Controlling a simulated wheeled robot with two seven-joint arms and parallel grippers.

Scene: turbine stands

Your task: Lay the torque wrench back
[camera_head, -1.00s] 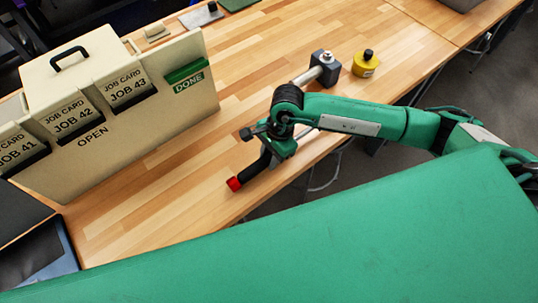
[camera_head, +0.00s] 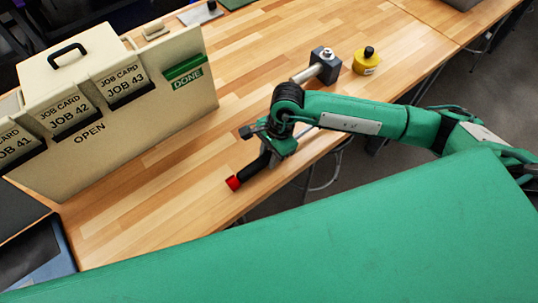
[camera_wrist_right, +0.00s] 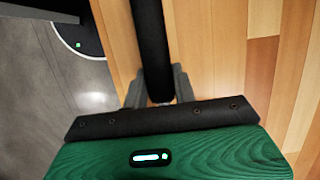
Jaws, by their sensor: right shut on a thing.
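The torque wrench shows as a black handle (camera_head: 252,171) with a red end (camera_head: 233,182), low over or on the wooden bench near its front edge. My right gripper (camera_head: 277,147) is around the handle. In the right wrist view the dark handle (camera_wrist_right: 152,50) runs between the fingers of my right gripper (camera_wrist_right: 158,88), which is shut on it. My wrist hides the middle of the wrench. A grey metal shaft (camera_head: 304,75) with a dark block (camera_head: 325,66) lies beyond my wrist; I cannot tell whether it joins the handle. My left gripper is not in view.
A cream job card box (camera_head: 150,115) with card pockets stands at the left. A yellow round container (camera_head: 367,62) with a black knob stands beside the dark block. The bench (camera_head: 235,80) between box and arm is clear. A green surface (camera_head: 300,240) fills the lower front.

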